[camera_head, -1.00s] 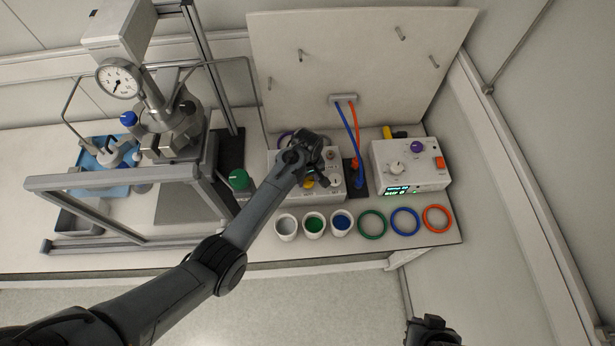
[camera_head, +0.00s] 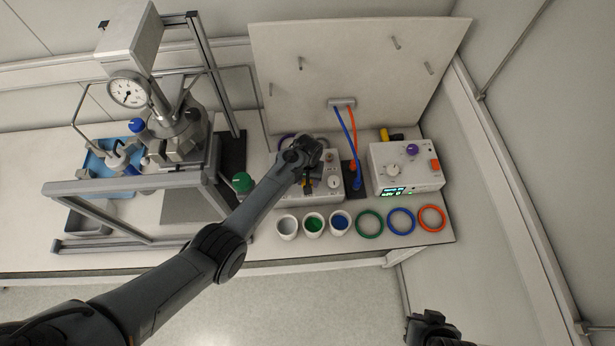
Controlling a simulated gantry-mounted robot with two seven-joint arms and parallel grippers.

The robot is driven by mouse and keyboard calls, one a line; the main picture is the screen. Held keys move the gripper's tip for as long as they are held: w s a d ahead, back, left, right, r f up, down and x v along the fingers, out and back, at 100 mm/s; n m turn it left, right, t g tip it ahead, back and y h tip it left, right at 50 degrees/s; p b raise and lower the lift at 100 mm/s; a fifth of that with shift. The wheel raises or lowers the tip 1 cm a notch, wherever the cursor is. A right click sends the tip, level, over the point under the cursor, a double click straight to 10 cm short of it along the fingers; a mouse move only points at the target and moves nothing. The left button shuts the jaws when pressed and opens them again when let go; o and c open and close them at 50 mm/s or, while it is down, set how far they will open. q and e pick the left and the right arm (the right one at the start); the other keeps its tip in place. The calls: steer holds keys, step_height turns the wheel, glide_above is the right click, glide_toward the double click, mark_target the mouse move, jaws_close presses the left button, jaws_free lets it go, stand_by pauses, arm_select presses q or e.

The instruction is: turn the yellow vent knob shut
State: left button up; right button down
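A small yellow spot (camera_head: 306,188), which looks like part of the yellow knob, shows on the white control box (camera_head: 325,196) left of centre. My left gripper (camera_head: 307,180) is over this box, pointing down at the yellow part and hiding most of it. I cannot tell whether the fingers touch the knob or how far apart they are. My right gripper (camera_head: 432,328) is at the bottom edge, far from the boxes, and its fingers are unclear.
A second white box (camera_head: 406,168) with a lit display stands to the right. White cups (camera_head: 287,227) and coloured rings (camera_head: 401,221) line the front. A framed reactor with a gauge (camera_head: 127,93) stands left, beside a green-capped item (camera_head: 242,182). Blue and orange hoses run behind.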

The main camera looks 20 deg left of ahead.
arm_select(q)
steer(key=m+p, duration=0.1)
steer(key=m, duration=0.3)
steer(key=shift+r+m, duration=0.1)
steer(key=shift+m, duration=0.2)
steer(key=m, duration=0.3)
steer(key=shift+m+p, duration=0.3)
steer(key=shift+p, duration=0.05)
steer(key=shift+m, duration=0.6)
steer(key=shift+d, duration=0.1)
steer(key=o, duration=1.1)
steer(key=shift+c, duration=0.2)
